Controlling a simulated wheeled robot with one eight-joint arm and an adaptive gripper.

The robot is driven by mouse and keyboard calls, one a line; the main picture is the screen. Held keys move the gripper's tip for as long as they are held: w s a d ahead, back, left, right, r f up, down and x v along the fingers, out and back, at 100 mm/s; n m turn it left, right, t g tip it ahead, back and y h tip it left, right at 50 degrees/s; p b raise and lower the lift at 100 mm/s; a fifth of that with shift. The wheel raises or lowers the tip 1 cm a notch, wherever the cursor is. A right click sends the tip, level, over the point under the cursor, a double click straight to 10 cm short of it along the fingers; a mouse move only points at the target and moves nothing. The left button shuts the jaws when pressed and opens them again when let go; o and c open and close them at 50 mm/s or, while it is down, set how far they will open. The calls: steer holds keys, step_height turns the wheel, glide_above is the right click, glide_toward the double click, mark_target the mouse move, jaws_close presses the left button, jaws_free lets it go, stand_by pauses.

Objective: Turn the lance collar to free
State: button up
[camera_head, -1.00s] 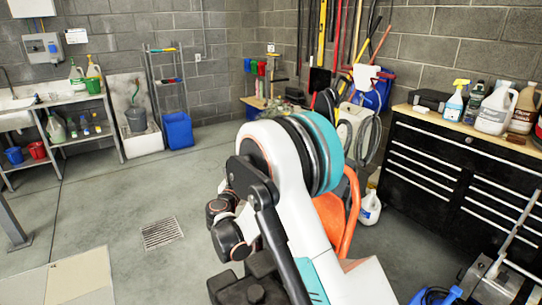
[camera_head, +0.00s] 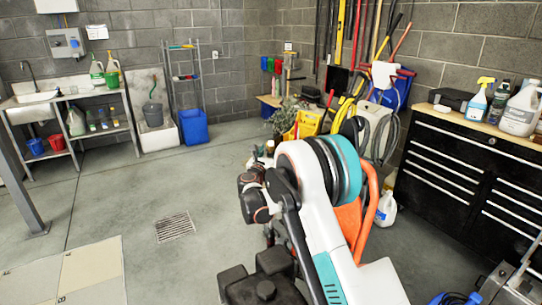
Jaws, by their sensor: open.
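I cannot make out the lance or its collar in the camera_head view. A grey metal machine with a slanted bar (camera_head: 512,281) is cut off at the bottom right corner, and a blue coiled hose (camera_head: 457,298) lies beside it. I cannot tell whether the lance belongs to it. My white arm, with a teal band and dark joints, fills the lower middle. My gripper's fingers do not show.
A black drawer cabinet (camera_head: 440,172) stands at the right with bottles on top. A white jug (camera_head: 386,208) stands on the floor near it. A yellow bucket (camera_head: 306,124) is behind my arm. The floor at left is clear around a drain grate (camera_head: 176,226).

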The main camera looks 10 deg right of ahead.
steer(key=shift+x, duration=0.85)
steer(key=shift+c, duration=0.3)
steer(key=c, duration=1)
